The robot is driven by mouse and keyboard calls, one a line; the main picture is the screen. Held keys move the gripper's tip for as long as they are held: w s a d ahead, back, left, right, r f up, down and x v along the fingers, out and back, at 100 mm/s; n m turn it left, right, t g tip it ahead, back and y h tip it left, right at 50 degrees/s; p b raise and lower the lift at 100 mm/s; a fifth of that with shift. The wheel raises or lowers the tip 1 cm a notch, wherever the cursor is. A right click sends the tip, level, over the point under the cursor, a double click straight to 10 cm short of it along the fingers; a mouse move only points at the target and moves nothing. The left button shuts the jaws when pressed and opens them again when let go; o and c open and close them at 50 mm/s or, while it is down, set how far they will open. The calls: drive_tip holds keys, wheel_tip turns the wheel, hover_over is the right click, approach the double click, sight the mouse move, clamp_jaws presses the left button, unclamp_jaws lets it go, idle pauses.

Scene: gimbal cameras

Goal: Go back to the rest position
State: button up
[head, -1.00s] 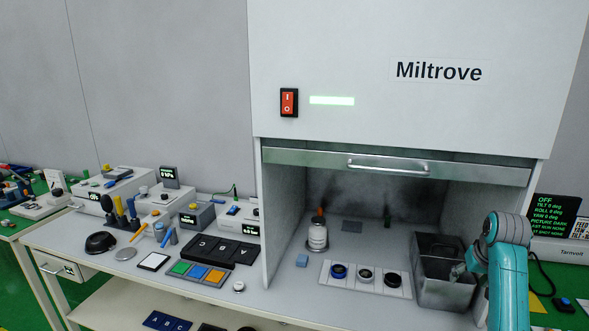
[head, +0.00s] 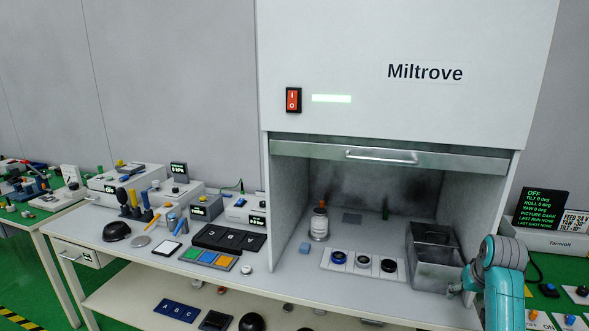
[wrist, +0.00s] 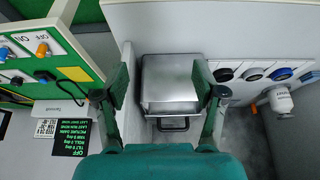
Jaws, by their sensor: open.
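My gripper (wrist: 162,68) is open and empty in the wrist view, with its two dark green fingers spread apart. A grey metal bin (wrist: 172,78) shows below and between them; I cannot tell the gap in height. In the head view my teal arm (head: 503,285) is at the right edge, beside the hood's right side. Its end points left and lies low near the metal bins (head: 434,272), with the fingers mostly hidden.
The Miltrove hood (head: 300,210) stands open, with a white bottle (head: 319,226) and a white rack (head: 340,268) of round pieces inside. A display (head: 540,208) stands right of it. The bench (head: 90,230) at left is crowded. A wall edge lies close to the gripper.

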drive_tip(key=s+a+f+t, duration=0.1)
drive_tip(key=s+a+f, duration=0.3)
drive_tip(key=f, duration=0.3)
drive_tip(key=s+a+f+n+t, duration=0.1)
drive_tip(key=s+a+f, duration=0.4)
drive_tip(key=f, duration=0.3)
drive_tip(key=s+a+f+t, duration=0.1)
drive_tip(key=s+a+f, duration=0.3)
drive_tip(key=f, duration=0.3)
drive_tip(key=s+a+f+t, duration=0.2)
drive_tip(key=s+a+f, duration=0.25)
drive_tip(key=s, duration=0.55)
drive_tip(key=s+a+r+n+t, duration=0.15)
drive_tip(key=s+a, duration=0.25)
drive_tip(key=s, duration=0.6)
drive_tip(key=s+a+r+t, duration=0.1)
drive_tip(key=s+a+r, duration=0.2)
drive_tip(key=s, duration=0.7)
drive_tip(key=s+a+r+t+y, duration=0.1)
drive_tip(key=s+a+r+t, duration=0.1)
drive_tip(key=s+r, duration=1.2)
drive_tip(key=shift+a+r+n+t, duration=0.35)
drive_tip(key=shift+a+r, duration=0.1)
drive_tip(key=shift+r, duration=0.45)
